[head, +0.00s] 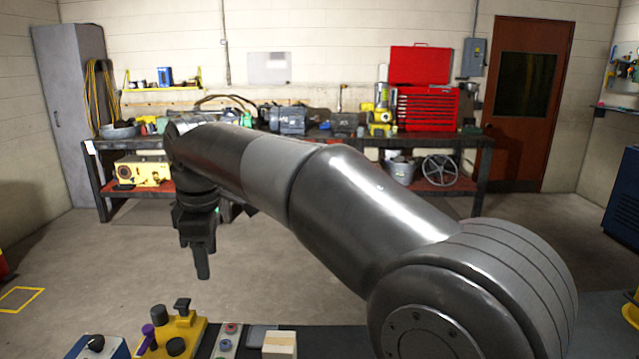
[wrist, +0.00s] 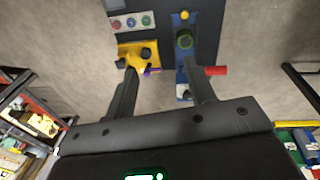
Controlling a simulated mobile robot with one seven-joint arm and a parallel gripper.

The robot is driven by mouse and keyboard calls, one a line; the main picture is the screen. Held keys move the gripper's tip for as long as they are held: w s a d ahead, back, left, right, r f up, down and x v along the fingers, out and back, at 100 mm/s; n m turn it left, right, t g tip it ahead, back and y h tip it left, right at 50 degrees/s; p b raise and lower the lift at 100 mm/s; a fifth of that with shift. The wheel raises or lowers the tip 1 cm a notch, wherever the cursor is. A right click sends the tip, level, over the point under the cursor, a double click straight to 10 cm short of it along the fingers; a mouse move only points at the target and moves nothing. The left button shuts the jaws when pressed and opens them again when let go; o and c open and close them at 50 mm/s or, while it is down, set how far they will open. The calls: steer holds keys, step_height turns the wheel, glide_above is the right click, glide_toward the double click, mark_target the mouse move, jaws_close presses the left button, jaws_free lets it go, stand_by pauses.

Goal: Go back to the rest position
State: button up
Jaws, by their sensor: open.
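My gripper (head: 202,262) hangs from the end of my outstretched arm at the left of the head view, pointing down. In the wrist view its two fingers (wrist: 160,72) are spread apart, with nothing held between them. Beyond the fingertips lie a yellow unit (wrist: 130,49) with black knobs and a small purple part, and a blue unit (wrist: 184,75) with a green ring and a red cylinder on its side. The yellow unit (head: 188,331) also shows at the bottom of the head view, nearer than the gripper. The fingers partly cover both units in the wrist view.
A dark work surface (head: 338,340) at the bottom of the head view bears a button panel (head: 229,342) and a cream box (head: 280,345). A workbench with a red toolbox (head: 428,108) stands along the back wall. Open floor (head: 110,265) lies between.

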steer(key=s+d+f+m+t, duration=0.1)
steer(key=s+d+m, duration=0.25)
steer(key=d, duration=0.45)
steer(key=s+d+f+m+t, duration=0.1)
steer(key=s+d+m, duration=0.1)
steer(key=d+m, duration=0.35)
steer(key=s+d+f+m+t, duration=0.1)
steer(key=s+d+m, duration=0.15)
steer(key=d, duration=0.65)
steer(key=s+d+f+m+t+h, duration=0.1)
steer(key=s+d+f+m, duration=0.7)
steer(key=s+d, duration=0.2)
steer(key=shift+s+d+f, duration=0.4)
steer(key=shift+d, duration=0.75)
